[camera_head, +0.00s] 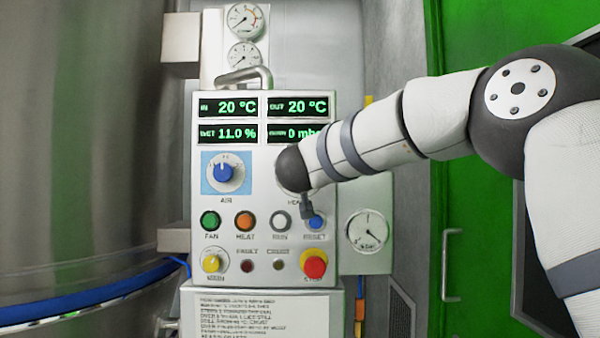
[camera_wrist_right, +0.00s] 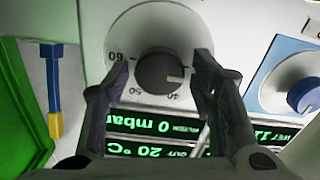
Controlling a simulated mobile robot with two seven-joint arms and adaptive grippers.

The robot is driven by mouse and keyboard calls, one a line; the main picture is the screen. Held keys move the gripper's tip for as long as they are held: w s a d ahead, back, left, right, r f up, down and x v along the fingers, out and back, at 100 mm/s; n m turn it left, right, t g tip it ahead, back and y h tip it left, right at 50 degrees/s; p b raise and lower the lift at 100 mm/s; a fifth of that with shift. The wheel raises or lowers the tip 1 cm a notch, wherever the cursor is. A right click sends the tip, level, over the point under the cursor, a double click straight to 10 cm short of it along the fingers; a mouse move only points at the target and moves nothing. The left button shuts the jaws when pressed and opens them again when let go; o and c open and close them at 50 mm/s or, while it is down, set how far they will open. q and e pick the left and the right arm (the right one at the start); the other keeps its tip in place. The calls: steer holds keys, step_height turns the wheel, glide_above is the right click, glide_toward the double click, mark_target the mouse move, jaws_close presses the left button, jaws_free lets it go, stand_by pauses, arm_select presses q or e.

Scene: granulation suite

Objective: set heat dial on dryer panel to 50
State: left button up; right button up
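The heat dial is a dark round knob (camera_wrist_right: 160,73) on a pale face marked 60, 50 and 40, seen upside down in the right wrist view. Its light pointer line points to the picture's right, off the 40 on the side away from 50. My right gripper (camera_wrist_right: 160,66) is open, with one dark finger on each side of the knob; I cannot tell whether either touches it. In the head view my right gripper (camera_head: 307,205) and wrist hide most of the dial on the dryer panel (camera_head: 262,188). My left gripper is in neither view.
The blue air dial (camera_head: 223,172) is left of the heat dial. Coloured buttons lie below, including the blue reset button (camera_head: 315,222) close under my gripper and a red stop button (camera_head: 314,264). Green readouts (camera_head: 297,107) and a handle (camera_head: 243,78) are above.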

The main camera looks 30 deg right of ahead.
steer(key=c, duration=0.8)
steer(key=shift+o, duration=0.2)
steer(key=shift+m, duration=0.3)
steer(key=m, duration=2.3)
steer(key=shift+d+f, duration=0.1)
steer(key=shift+f, duration=0.05)
steer(key=shift+s+m, duration=0.1)
steer(key=shift+m, duration=0.2)
